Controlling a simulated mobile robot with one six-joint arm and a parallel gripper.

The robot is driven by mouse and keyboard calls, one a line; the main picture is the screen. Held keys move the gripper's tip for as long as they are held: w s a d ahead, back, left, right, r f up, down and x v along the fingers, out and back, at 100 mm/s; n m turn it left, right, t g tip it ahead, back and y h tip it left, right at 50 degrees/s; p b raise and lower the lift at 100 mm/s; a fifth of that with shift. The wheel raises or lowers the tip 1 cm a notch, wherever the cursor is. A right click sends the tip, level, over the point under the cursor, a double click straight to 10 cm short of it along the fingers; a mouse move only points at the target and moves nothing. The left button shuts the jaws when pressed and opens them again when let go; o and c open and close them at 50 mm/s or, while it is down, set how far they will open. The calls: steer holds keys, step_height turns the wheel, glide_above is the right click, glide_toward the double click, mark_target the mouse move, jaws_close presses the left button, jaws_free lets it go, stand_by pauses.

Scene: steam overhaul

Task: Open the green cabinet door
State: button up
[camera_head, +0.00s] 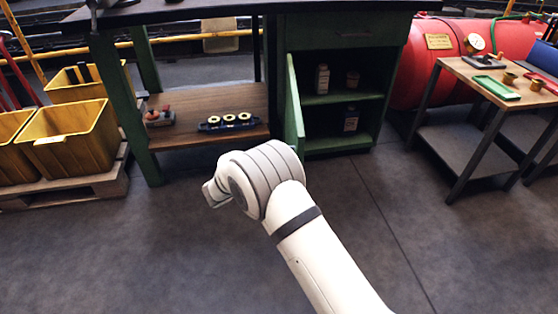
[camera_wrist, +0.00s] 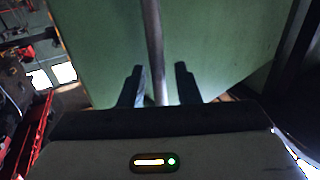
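The green cabinet (camera_head: 345,32) stands under the dark worktop in the head view. Its green door (camera_head: 293,115) is swung out on the cabinet's left side, leaving the interior exposed. The wrist view shows a broad green door panel (camera_wrist: 220,40) with a grey upright bar handle (camera_wrist: 154,45) in front of it. My gripper (camera_wrist: 160,68) has one dark finger on each side of the bar. Gaps show between the bar and both fingers, so it is open around the handle. My gripper's fingers cannot be made out in the head view.
Bottles (camera_head: 322,79) and a small pot stand on the cabinet shelves. A wooden shelf (camera_head: 190,132) left of the door holds parts. Yellow bins (camera_head: 70,140) sit on a pallet at left. A side table (camera_head: 455,68) stands at right. The front floor is clear.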

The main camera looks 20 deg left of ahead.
steer(key=p+v, duration=0.2)
steer(key=v, duration=0.5)
steer(key=shift+s, duration=0.15)
